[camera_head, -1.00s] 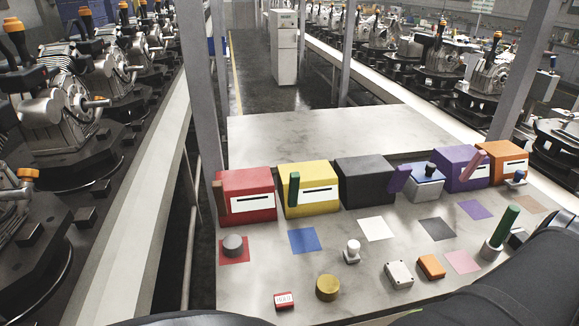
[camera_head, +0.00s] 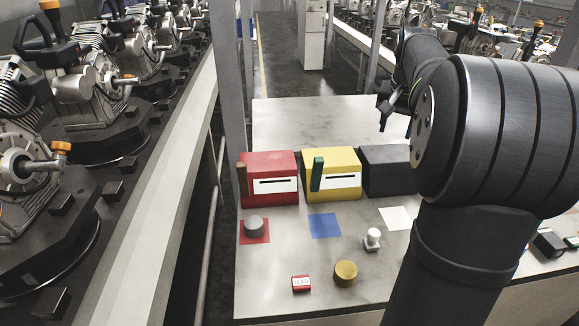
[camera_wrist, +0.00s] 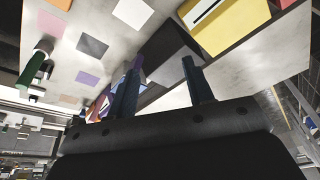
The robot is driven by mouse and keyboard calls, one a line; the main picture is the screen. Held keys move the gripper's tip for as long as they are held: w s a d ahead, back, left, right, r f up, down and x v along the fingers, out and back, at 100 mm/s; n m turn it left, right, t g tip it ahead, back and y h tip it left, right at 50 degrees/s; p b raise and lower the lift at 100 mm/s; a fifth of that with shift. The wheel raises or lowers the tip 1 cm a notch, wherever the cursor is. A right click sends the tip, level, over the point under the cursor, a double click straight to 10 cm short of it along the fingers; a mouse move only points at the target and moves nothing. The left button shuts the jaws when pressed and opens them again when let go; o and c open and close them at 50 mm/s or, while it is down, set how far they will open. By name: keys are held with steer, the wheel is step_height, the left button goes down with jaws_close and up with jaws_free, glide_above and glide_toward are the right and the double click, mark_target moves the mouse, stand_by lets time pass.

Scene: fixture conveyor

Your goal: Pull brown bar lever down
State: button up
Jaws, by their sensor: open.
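The brown bar lever (camera_head: 241,179) stands upright at the left side of the red box (camera_head: 268,165) in the head view. The red box has a white front panel with a dark slot. My gripper (camera_head: 384,112) is up and to the right of it, above the black box (camera_head: 386,172), far from the lever and empty. In the wrist view my gripper (camera_wrist: 162,85) shows two separated dark fingers, with the black box (camera_wrist: 165,50) and the yellow box (camera_wrist: 228,22) beyond them. The brown lever is not discernible in the wrist view.
The yellow box (camera_head: 330,168) with a green lever (camera_head: 317,174) stands just right of the red box. A grey knob (camera_head: 253,226), white knob (camera_head: 372,238) and gold cylinder (camera_head: 345,273) sit in front. My arm hides the table's right part.

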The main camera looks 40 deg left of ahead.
steer(key=s+a+n+g, duration=0.15)
steer(key=s+a, duration=0.25)
steer(key=a, duration=0.7)
steer(key=n+g+h, duration=0.1)
steer(key=n+g, duration=0.1)
steer(key=n, duration=0.3)
glide_above(243, 183)
steer(key=shift+t, duration=0.25)
step_height(243, 183, down, 17)
steer(key=shift+f, duration=0.1)
jaws_close()
